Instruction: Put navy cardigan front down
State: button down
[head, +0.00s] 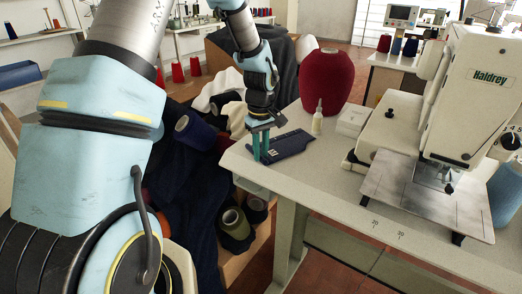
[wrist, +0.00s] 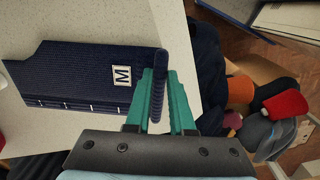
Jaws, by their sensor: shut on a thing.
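The navy cardigan front (head: 290,144) is a dark ribbed knit panel at the left end of the pale sewing table. In the wrist view the cardigan front (wrist: 75,78) shows a white label marked M and a row of small white marks along one edge. My gripper (head: 261,150) is at the panel's left end, by the table's edge. In the wrist view my gripper's teal fingers (wrist: 159,88) are shut on the panel's thick ribbed edge. The panel is level over the tabletop; I cannot tell if it touches it.
On the table (head: 345,205) stand a small white bottle (head: 317,120), a dark red yarn cone (head: 326,78), a white box (head: 353,121) and the Haidrey machine (head: 478,90). Below the left edge are dark cloth and yarn cones (head: 236,224). The table's front middle is clear.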

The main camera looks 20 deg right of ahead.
jog(key=shift+f, duration=0.2)
jog(key=c, duration=0.8)
grip_release()
jog(key=shift+r, duration=0.1)
notch_tip(320, 180, up, 12)
jog(key=b, duration=0.1)
jog(key=s+a+m, duration=0.1)
jog(key=s+a, duration=0.2)
jog(key=a, duration=0.5)
jog(key=s+a+f+m+t, duration=0.1)
jog(key=s+a+m, duration=0.1)
jog(key=a, duration=0.7)
jog(key=s+a+f+m, duration=0.1)
jog(key=s+a, duration=0.4)
jog(key=a, duration=0.4)
jog(key=shift+f+t, duration=0.15)
jog(key=shift+t, duration=0.15)
